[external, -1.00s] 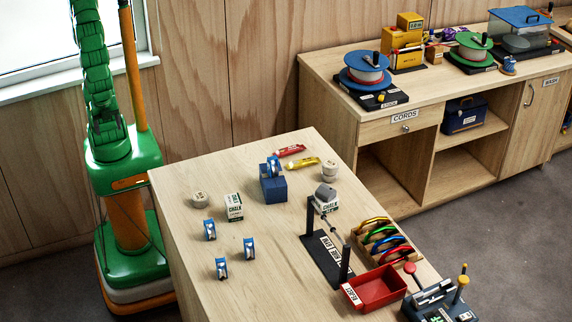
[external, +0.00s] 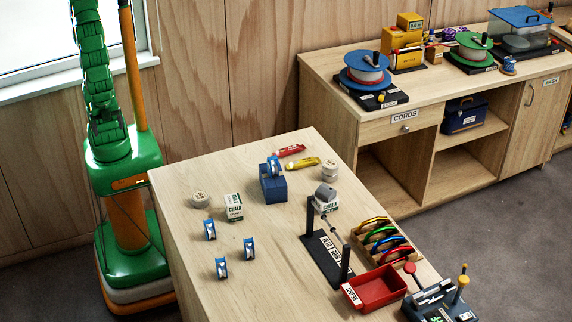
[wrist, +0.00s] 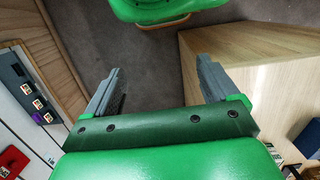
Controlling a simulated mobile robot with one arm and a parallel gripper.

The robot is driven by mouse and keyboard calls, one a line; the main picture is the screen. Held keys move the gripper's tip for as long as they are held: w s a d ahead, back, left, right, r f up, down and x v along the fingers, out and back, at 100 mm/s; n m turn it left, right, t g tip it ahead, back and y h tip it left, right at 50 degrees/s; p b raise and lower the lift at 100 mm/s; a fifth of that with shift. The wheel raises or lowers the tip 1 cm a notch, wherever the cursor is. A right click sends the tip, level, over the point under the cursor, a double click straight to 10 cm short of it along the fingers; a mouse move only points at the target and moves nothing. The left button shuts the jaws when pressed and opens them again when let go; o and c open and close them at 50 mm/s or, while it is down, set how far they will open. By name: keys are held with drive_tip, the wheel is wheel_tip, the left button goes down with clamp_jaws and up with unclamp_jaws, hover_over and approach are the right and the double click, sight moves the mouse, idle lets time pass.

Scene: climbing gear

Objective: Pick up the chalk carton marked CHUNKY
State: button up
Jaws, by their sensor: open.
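One carton (external: 234,207) is at the left middle of the table. I cannot read which one is marked CHUNKY. My gripper (wrist: 158,82) shows in the wrist view, with its two grey fingers wide apart and nothing between them. It points down toward the floor beside the table, away from both cartons. The gripper is not in the external view.
The table (external: 200,280) also holds a blue block (external: 273,188), several small blue-and-white pieces, a black stand (external: 327,258), a red tray (external: 374,289) and a rack of coloured carabiners (external: 386,240). A long counter (external: 440,95) stands behind. The table's left front is mostly clear.

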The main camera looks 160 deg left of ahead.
sight(238, 204)
drive_tip(key=w+a+f+m+y, duration=0.1)
drive_tip(key=w+a+m+y, duration=0.75)
drive_tip(key=w+a, duration=1.25)
drive_tip(key=w+f+m+t+y, duration=0.1)
drive_tip(key=w+f+m, duration=0.1)
drive_tip(key=w, duration=0.4)
drive_tip(key=w+f+m+t+y, duration=0.1)
drive_tip(key=w+f+m+y, duration=0.1)
drive_tip(key=w+m, duration=0.3)
drive_tip(key=w+a+f+m+t+y, duration=0.1)
drive_tip(key=w+f+m+y, duration=0.1)
drive_tip(key=w, duration=0.6)
drive_tip(key=shift+w+f+m, duration=0.4)
drive_tip(key=shift+f+m, duration=0.25)
drive_tip(key=shift+m, duration=0.3)
drive_tip(key=x, duration=0.5)
drive_tip(key=shift+w+a+f, duration=0.1)
drive_tip(key=shift+w+a, duration=0.05)
drive_tip(key=shift+a, duration=0.15)
drive_tip(key=shift+w+x, duration=0.15)
drive_tip(key=shift+x, duration=1.4)
drive_tip(key=shift+w+x, duration=0.2)
drive_tip(key=shift+x, duration=1.3)
drive_tip(key=shift+d+f, duration=0.1)
drive_tip(key=shift+f, duration=0.05)
drive_tip(key=shift+c, duration=0.4)
